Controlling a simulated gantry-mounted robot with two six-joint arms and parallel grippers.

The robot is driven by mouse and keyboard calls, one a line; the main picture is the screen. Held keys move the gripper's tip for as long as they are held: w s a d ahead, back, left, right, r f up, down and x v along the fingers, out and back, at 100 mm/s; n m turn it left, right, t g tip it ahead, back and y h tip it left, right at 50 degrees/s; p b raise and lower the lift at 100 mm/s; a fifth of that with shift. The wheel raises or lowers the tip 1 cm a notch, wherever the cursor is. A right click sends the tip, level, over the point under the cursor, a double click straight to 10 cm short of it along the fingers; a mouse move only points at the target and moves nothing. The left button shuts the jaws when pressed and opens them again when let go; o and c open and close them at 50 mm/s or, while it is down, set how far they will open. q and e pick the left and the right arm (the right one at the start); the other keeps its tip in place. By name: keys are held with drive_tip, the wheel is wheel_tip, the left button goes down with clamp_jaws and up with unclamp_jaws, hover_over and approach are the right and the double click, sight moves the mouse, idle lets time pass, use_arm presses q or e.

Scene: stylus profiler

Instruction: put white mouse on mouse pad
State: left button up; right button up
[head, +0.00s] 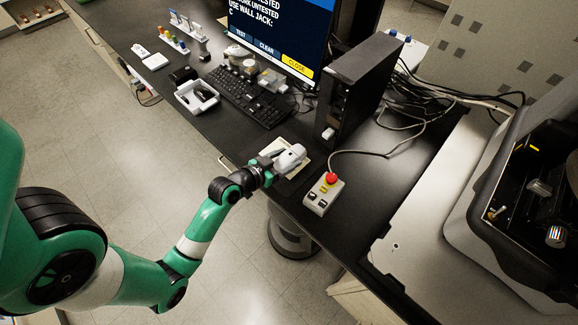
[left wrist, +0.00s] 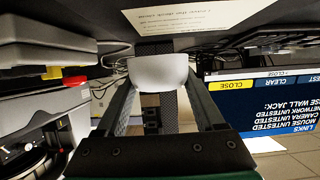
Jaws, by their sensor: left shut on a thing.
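My left gripper (head: 280,163) is shut on the white mouse (head: 291,157) near the front edge of the black desk. In the left wrist view the white mouse (left wrist: 158,72) sits between the two fingers. My right gripper is not in view.
A control box with a red button (head: 331,180) stands right of the gripper. A black computer tower (head: 358,85) stands behind. A keyboard (head: 250,97) and white tray (head: 197,97) lie to the left, below the monitor (head: 275,32). Cables run across the right side.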

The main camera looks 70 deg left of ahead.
sight(289, 164)
use_arm(q)
drive_tip(key=shift+w+a+f, duration=0.2)
drive_tip(key=shift+w+f, duration=0.15)
drive_tip(key=shift+f, duration=0.05)
drive_tip(key=shift+w+f, duration=0.15)
drive_tip(key=shift+f, duration=0.15)
wheel_tip(289, 164, down, 3)
drive_tip(key=shift+f+b, duration=0.1)
drive_tip(key=shift+b, duration=0.65)
drive_tip(key=shift+f, duration=0.15)
drive_tip(key=o, duration=1.4)
drive_tip(key=shift+r, duration=0.2)
